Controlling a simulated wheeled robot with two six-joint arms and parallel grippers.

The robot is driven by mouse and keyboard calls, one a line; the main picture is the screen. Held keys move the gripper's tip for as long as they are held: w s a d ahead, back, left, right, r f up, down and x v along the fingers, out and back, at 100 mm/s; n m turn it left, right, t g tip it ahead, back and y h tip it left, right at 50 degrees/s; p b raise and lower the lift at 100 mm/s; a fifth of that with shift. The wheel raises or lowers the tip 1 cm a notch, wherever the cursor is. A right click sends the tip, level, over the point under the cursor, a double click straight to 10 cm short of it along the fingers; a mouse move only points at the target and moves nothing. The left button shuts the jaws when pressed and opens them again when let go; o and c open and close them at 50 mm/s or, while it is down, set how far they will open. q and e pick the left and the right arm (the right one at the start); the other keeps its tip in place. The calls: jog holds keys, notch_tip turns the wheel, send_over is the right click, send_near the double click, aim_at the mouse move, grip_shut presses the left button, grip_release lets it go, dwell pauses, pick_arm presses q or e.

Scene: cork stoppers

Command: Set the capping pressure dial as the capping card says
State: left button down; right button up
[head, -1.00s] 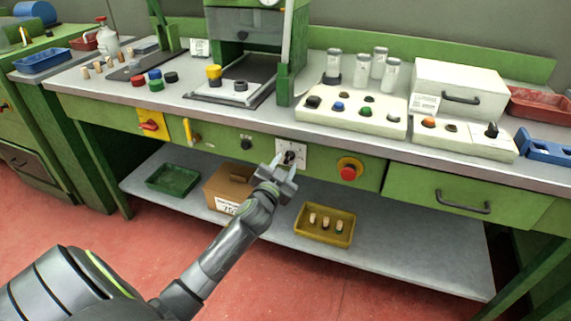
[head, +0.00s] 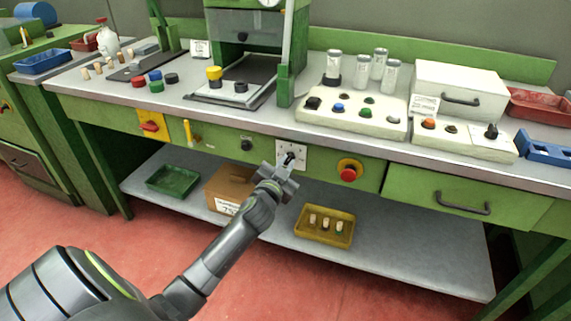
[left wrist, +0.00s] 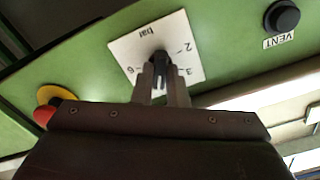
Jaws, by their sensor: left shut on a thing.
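The pressure dial is a black knob (left wrist: 160,62) on a white square plate (left wrist: 183,38) marked "bar", with a 2 and a 3 readable and other marks partly hidden. In the head view the plate (head: 301,155) is on the bench's green front panel. My left gripper (left wrist: 160,78) is shut on the knob, one finger on each side. It also shows in the head view (head: 284,164). The knob's exact setting is hard to read. Small white cards stand on the bench (head: 201,48) and by the white box (head: 425,104); their writing is too small to read. My right gripper is not in view.
A red stop button on a yellow ring (head: 349,171) is right of the dial. A black VENT button (left wrist: 283,17) is on its other side. Below, a shelf holds a cardboard box (head: 228,185) and a yellow tray of corks (head: 325,239).

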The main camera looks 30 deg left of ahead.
pick_arm(q)
jog(key=m+p, duration=0.1)
jog(key=m, duration=0.1)
jog(key=shift+m, duration=0.3)
jog(key=shift+f+m+p, duration=0.1)
jog(key=shift+m+p, duration=0.25)
jog(key=shift+m, duration=0.55)
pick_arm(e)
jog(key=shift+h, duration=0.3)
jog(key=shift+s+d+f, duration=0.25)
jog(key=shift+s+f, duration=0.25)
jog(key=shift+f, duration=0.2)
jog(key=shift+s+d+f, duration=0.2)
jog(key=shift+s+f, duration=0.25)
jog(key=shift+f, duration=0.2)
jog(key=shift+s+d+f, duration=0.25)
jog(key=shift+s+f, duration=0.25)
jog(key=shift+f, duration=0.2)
pick_arm(q)
jog(key=c, duration=1.4)
grip_release()
jog(key=shift+c, duration=0.2)
jog(key=shift+s, duration=0.1)
jog(key=v, duration=1.7)
jog(key=shift+s, duration=0.15)
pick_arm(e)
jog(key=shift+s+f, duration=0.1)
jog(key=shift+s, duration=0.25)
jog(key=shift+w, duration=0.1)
